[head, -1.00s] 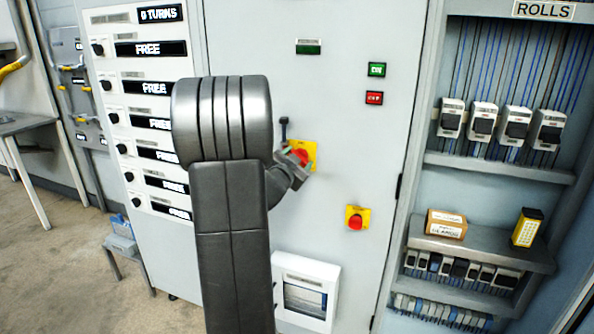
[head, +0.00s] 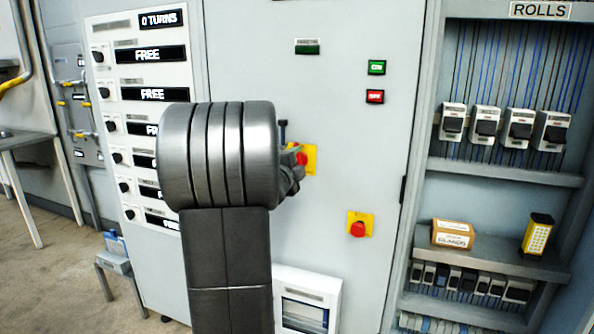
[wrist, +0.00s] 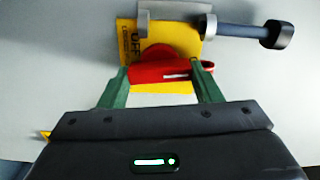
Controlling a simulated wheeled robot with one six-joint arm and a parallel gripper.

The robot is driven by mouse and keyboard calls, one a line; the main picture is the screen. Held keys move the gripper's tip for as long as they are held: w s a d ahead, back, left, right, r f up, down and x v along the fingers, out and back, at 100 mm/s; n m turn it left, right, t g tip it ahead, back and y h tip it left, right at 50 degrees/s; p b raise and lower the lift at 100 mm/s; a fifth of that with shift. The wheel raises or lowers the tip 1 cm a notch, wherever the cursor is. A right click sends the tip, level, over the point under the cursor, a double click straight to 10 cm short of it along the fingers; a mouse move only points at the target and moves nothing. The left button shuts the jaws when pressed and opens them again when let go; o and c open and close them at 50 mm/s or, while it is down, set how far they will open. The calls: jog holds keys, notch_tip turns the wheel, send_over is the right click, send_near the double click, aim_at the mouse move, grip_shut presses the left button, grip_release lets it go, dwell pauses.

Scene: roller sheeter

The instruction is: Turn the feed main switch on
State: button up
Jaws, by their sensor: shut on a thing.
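The feed main switch is a red rotary handle (wrist: 165,65) on a yellow plate (wrist: 126,38). Lettering reading "OFF" shows on the plate in the wrist view. The head view shows the red handle (head: 301,158) and yellow plate (head: 311,160) on the grey cabinet door, partly behind my arm. My gripper (wrist: 162,71) has its two green fingers on either side of the handle and is shut on it. The handle lies about level across the wrist view. In the head view my gripper (head: 293,170) is mostly hidden by my arm.
A dark bar with a round end (wrist: 250,33) sticks out just above the switch. A second red knob on yellow (head: 358,229) sits lower right. Green (head: 376,67) and red (head: 375,97) buttons are above. Shelves (head: 500,171) stand at right.

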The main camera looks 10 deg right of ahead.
jog(key=shift+f+m+b, duration=0.1)
jog(key=shift+m+b, duration=0.2)
jog(key=shift+m, duration=0.4)
jog(key=o, duration=1)
jog(key=shift+s, duration=0.1)
jog(key=v, duration=1.3)
jog(key=shift+s+a, duration=0.25)
jog(key=shift+w, duration=0.1)
